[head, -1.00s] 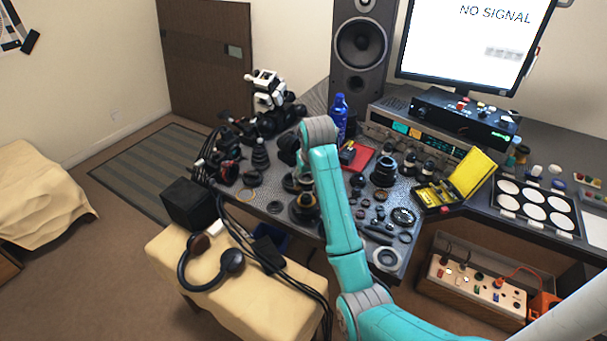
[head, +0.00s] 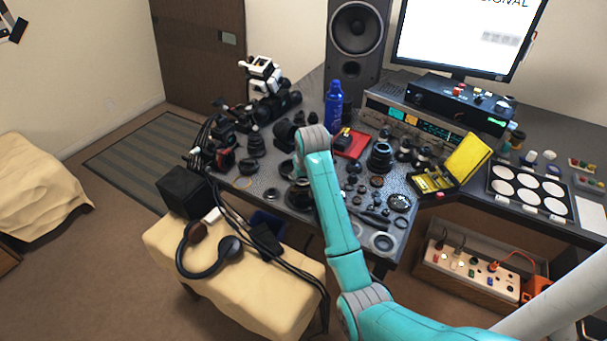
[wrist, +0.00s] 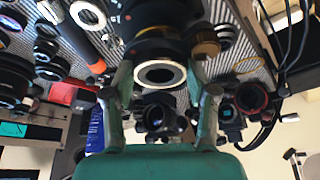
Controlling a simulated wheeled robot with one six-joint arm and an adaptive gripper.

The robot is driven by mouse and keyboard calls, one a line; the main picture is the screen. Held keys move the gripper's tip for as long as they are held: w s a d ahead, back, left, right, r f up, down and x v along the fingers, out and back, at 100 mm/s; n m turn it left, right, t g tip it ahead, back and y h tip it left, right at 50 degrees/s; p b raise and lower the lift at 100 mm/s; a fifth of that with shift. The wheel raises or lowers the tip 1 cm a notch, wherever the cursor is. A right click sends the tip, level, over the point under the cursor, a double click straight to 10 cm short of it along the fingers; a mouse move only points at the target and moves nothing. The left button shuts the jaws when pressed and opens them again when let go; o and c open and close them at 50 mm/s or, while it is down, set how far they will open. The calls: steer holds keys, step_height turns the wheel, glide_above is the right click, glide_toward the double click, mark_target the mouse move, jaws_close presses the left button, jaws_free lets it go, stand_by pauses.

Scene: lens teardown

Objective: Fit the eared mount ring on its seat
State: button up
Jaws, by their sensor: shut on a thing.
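In the wrist view my gripper (wrist: 160,74) is shut on a pale metal ring with a dark centre, which I take to be the eared mount ring (wrist: 160,87). The ring sits between the two fingertips. Its ears cannot be made out. A large black lens barrel (wrist: 158,38) lies just beyond the ring, in line with it. I cannot tell whether the ring touches the barrel, and the seat's face is hidden. In the head view my arm covers the gripper and ring. A dark lens part (head: 299,197) shows partly beside the arm on the desk.
Several lens parts crowd the desk, among them a tall black lens (head: 380,158). A blue bottle (head: 333,103), a red box (head: 350,143) and a yellow case (head: 468,152) stand behind or right. In the wrist view a brass-coloured knob (wrist: 206,43) is close to the right finger.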

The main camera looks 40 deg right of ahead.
steer(key=shift+f, duration=0.4)
steer(key=shift+f, duration=0.25)
stand_by(1.6)
stand_by(0.5)
steer(key=o, duration=1.3)
steer(key=shift+o, duration=1.1)
steer(key=shift+r, duration=0.15)
steer(key=shift+r, duration=3.4)
